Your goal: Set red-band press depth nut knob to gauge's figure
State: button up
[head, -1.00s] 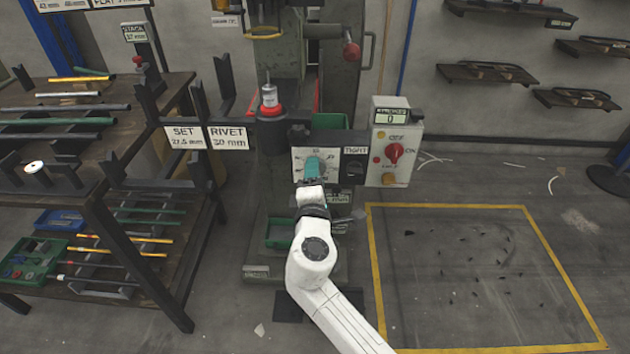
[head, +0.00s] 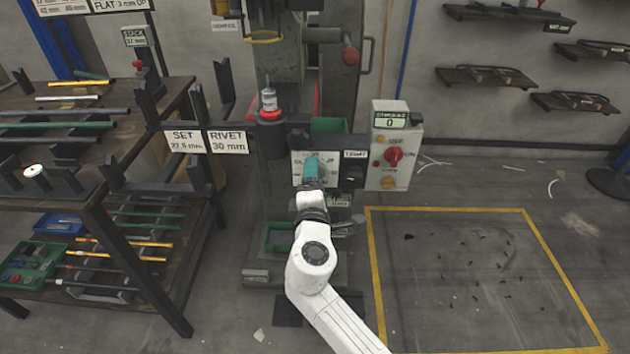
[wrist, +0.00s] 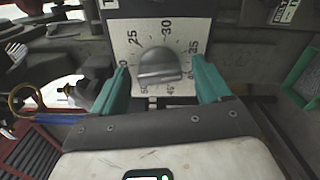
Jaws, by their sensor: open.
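The depth nut knob (wrist: 158,68) is a grey rounded knob on a white dial plate (wrist: 190,35) with figures such as 25, 30 and 35. My gripper (wrist: 158,88) is open, with one teal finger on each side of the knob; the wrist view does not clearly show contact. In the head view my gripper (head: 312,166) covers most of the dial plate (head: 328,180).
A control box (head: 388,150) with a red switch stands right of the dial, its counter showing 0. A sign, apparently "TIGHT" (head: 355,154), sits between them. A workbench with rods (head: 90,190) fills the left. The yellow-outlined floor area (head: 480,208) is at right.

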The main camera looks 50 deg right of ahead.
jog(key=v, duration=1)
jog(key=shift+s+a+p, duration=0.25)
jog(key=shift+a+p, duration=0.05)
jog(key=s+d+f+m+g+y, duration=0.2)
jog(key=s+f+m+g+y, duration=0.15)
jog(key=s+f, duration=0.2)
jog(key=s+d+f+m+g+y, duration=0.25)
jog(key=s+f+m, duration=0.2)
jog(key=f, duration=0.25)
jog(key=s+a+f+m+g+y, duration=0.2)
jog(key=s+a+f+g+y, duration=0.3)
jog(key=s+a+y, duration=0.45)
notch_tip(320, 180, up, 15)
jog(key=a+t+h+p, duration=0.1)
jog(key=p, duration=1.5)
jog(key=shift+s+a+p, duration=0.2)
jog(key=shift+p, duration=0.1)
jog(key=shift+h, duration=0.25)
dwell(0.8)
